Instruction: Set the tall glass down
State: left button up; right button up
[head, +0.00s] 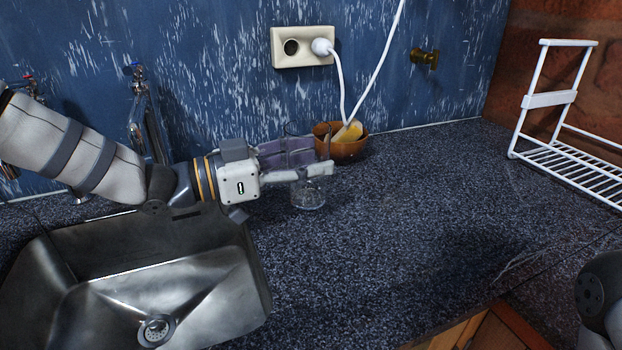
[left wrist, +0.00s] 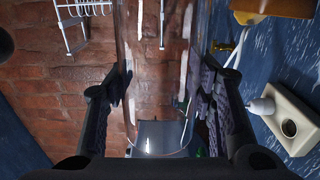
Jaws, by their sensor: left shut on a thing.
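The tall glass (head: 308,196) is clear and see-through. In the head view it stands upright between the fingers of my left gripper (head: 312,161), over the dark speckled counter (head: 400,240) just right of the sink. My left gripper is shut around its middle. The glass's base shows below the fingers, close to the counter; I cannot tell whether it touches. In the left wrist view the glass (left wrist: 158,75) fills the space between the two dark finger pads. My right gripper is not in view.
A brown bowl (head: 350,150) with yellowish contents stands just behind the glass. A steel sink (head: 215,290) lies to the left. A white wire rack (head: 575,165) stands at the right. A white cable hangs from the wall socket (head: 290,47). The counter's middle is clear.

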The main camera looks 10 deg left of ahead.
aim_at(292, 183)
pick_arm(q)
jog(key=f, duration=0.3)
jog(key=shift+w+d+f+b, duration=0.1)
jog(key=shift+w+f+b, duration=0.2)
jog(key=shift+f, duration=0.1)
jog(key=shift+r, duration=0.15)
jog(key=o, duration=1.3)
jog(key=shift+f, duration=0.2)
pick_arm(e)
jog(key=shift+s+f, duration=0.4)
